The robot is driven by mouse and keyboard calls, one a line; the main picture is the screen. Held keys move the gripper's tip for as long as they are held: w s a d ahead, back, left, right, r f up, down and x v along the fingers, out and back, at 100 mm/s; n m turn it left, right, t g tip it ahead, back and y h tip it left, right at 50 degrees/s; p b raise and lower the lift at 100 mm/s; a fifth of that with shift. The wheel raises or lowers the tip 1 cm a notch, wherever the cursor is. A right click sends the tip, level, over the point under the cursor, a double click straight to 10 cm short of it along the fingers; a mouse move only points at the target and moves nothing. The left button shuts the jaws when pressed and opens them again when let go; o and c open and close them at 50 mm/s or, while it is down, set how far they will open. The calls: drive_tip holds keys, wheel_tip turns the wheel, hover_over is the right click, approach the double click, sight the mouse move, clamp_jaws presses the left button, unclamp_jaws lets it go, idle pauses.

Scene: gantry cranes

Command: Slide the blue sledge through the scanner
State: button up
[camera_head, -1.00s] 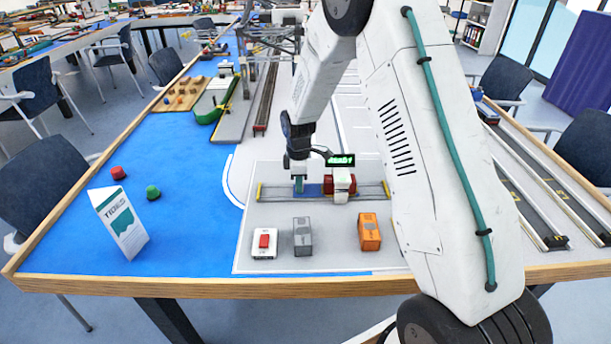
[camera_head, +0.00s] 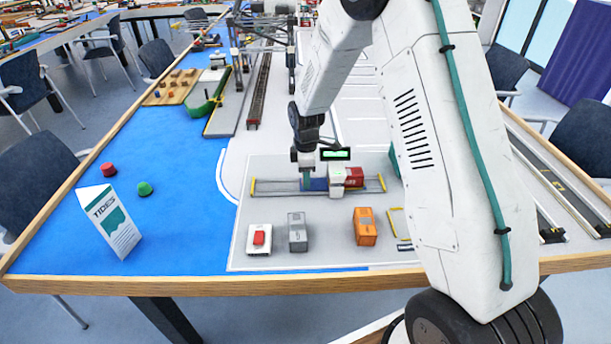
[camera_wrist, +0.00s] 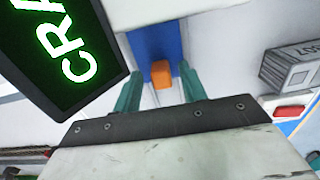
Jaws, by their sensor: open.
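The blue sledge (camera_head: 319,184) sits on the rail track in the head view, its visible part left of the white scanner arch (camera_head: 337,181). A red container (camera_head: 354,177) shows on the right side of the arch. My gripper (camera_head: 306,184) is down at the sledge's left end, close to the arch. In the wrist view, the teal fingers (camera_wrist: 160,92) are apart. An orange block (camera_wrist: 161,73) on the blue sledge (camera_wrist: 156,40) shows between and beyond them. I cannot tell whether they touch it. The arch hides the sledge's middle.
A green-lettered display (camera_head: 335,154) stands behind the track. A red-button box (camera_head: 259,239), a grey container (camera_head: 297,232) and an orange container (camera_head: 365,227) stand in front. A folded card (camera_head: 110,222) and red and green knobs are at left. The track's right end (camera_head: 378,184) is clear.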

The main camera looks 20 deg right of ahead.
wheel_tip(320, 180, up, 8)
drive_tip(key=shift+f, duration=0.25)
